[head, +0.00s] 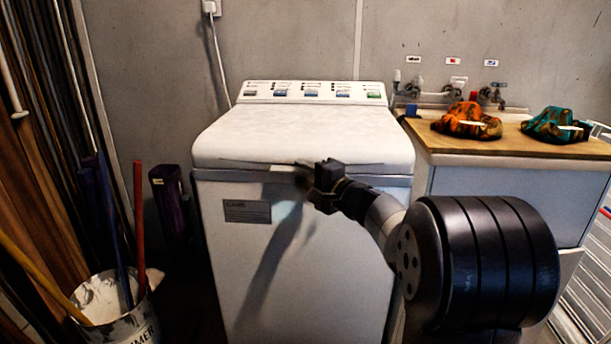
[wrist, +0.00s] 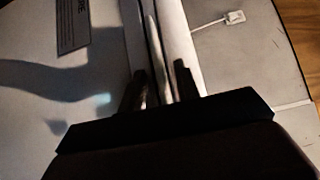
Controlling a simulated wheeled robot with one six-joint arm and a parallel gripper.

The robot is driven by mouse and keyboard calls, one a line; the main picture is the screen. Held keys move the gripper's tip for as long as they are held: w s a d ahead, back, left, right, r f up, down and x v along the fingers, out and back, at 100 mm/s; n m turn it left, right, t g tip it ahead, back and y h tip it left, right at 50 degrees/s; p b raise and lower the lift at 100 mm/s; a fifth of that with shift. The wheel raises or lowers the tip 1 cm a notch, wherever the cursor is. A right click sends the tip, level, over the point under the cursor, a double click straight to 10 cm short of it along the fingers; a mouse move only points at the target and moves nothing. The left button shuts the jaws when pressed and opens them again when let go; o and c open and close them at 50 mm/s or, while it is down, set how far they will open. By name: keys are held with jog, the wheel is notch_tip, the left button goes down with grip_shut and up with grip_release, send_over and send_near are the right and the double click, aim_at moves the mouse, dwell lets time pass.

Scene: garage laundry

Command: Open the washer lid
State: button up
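The white top-loading washer (head: 290,270) stands against the wall, with its control panel at the back. Its lid (head: 300,135) lies down flat over the top. My gripper (head: 308,172) is at the middle of the lid's front edge, coming from the right. In the wrist view, the two dark fingers of my gripper (wrist: 160,78) stand apart, with the pale lid edge (wrist: 154,50) running between them. The washer's front panel (wrist: 35,110) with its dark label is on the left there. Whether the fingers touch the edge is unclear.
A counter (head: 520,143) with an orange patterned cloth (head: 466,121) and a teal one (head: 556,125) stands close on the right. A bucket (head: 115,305) with poles and a dark purple object (head: 172,200) are on the left. The lid's top is bare.

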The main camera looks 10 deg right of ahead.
jog(key=shift+c, duration=0.5)
grip_shut()
